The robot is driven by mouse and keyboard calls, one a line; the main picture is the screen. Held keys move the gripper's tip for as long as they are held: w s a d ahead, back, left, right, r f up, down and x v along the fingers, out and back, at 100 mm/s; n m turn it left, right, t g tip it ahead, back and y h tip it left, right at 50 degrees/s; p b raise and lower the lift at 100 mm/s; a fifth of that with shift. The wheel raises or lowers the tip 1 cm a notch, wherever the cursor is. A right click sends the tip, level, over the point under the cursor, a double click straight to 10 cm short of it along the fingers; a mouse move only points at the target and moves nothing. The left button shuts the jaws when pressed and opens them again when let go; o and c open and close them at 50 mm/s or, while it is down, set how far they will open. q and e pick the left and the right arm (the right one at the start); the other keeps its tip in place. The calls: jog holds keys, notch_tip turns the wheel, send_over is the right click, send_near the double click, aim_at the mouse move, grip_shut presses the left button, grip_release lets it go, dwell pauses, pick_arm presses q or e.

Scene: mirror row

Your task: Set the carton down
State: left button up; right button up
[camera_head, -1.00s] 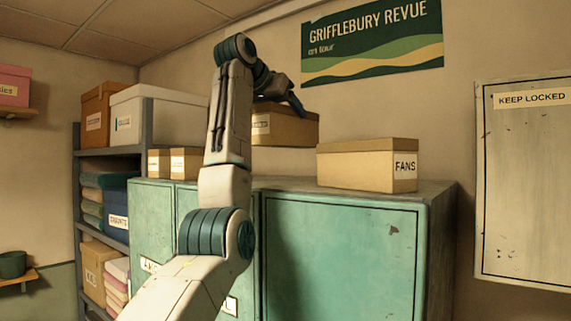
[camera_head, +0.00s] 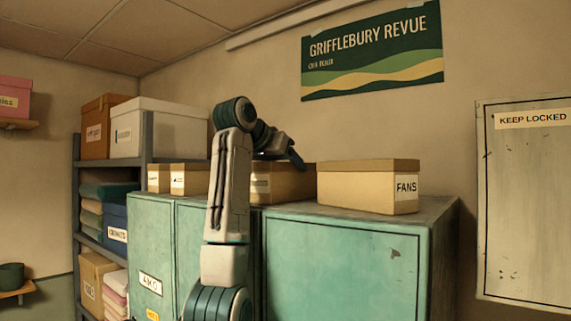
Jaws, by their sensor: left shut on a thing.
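A brown carton (camera_head: 283,185) with a small pale label is in the head view, at the top of the green cabinet (camera_head: 345,262). My left gripper (camera_head: 297,161) is at the carton's top and shut on it; the fingertips are mostly hidden. The carton looks level. Its lower edge is at or very near the cabinet top; I cannot tell for sure whether it touches. My left arm hides part of its left side. My right gripper is not in view.
The FANS box (camera_head: 368,187) stands close to the carton's right. Small labelled boxes (camera_head: 188,180) stand to its left. A shelf (camera_head: 147,150) with boxes and cloths is at the left. A KEEP LOCKED panel (camera_head: 525,200) is on the right wall.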

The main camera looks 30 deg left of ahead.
pick_arm(q)
jog(key=o, duration=1.1)
jog(key=shift+s+d, duration=0.1)
jog(key=shift+o, duration=0.2)
jog(key=shift+s+r+b, duration=0.15)
jog(key=shift+s+b, duration=0.2)
jog(key=shift+b, duration=0.15)
jog(key=b+v, duration=0.4)
jog(key=v, duration=0.2)
jog(key=shift+s+b, duration=0.2)
jog(key=shift+b, duration=0.2)
jog(key=b+v, duration=0.2)
jog(key=b, duration=0.3)
jog(key=b+v, duration=0.1)
jog(key=v, duration=0.2)
jog(key=shift+r, duration=0.15)
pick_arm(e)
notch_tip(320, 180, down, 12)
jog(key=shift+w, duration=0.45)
